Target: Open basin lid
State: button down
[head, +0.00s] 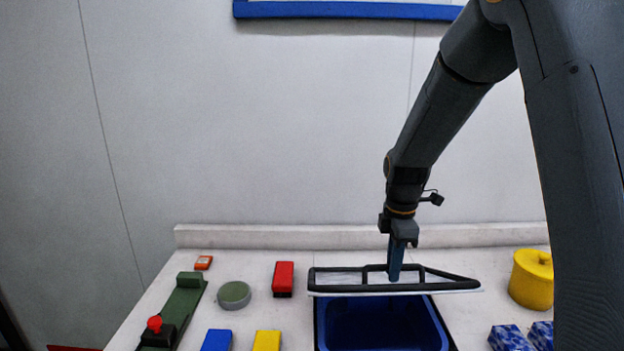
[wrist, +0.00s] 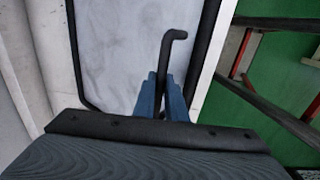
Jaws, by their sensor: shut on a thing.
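The basin lid (head: 455,287) is a pale panel with a black frame, held tilted above the back part of the basin in the head view. The basin (head: 380,325) is dark blue, and its inside shows below the lid. My gripper (head: 394,275) points down at the lid, its blue fingers shut on the lid's black handle. In the wrist view the lid (wrist: 120,50) fills the upper middle, and the black hooked handle (wrist: 168,55) runs up from between the blue fingertips (wrist: 162,95). The fingers cover the gripped part of the handle.
A yellow pot (head: 532,282) and blue patterned blocks (head: 510,338) stand right of the basin. Left are a red block (head: 283,278), a blue block (head: 217,340), a yellow block (head: 267,340), a grey-green disc (head: 234,294) and a green strip (head: 183,305) with a red knob. A wall ledge runs behind.

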jog(key=shift+w+r, duration=0.55)
jog(key=shift+r, duration=0.05)
jog(key=w+r+p, duration=0.2)
jog(key=w+r, duration=0.1)
dwell(0.4)
jog(key=shift+w+r, duration=0.6)
jog(key=shift+w, duration=0.3)
jog(key=shift+w+r, duration=0.6)
jog(key=shift+w, duration=0.25)
jog(key=shift+w+r, duration=0.55)
jog(key=shift+w, duration=0.4)
jog(key=shift+w+r, duration=0.5)
jog(key=shift+w, duration=0.4)
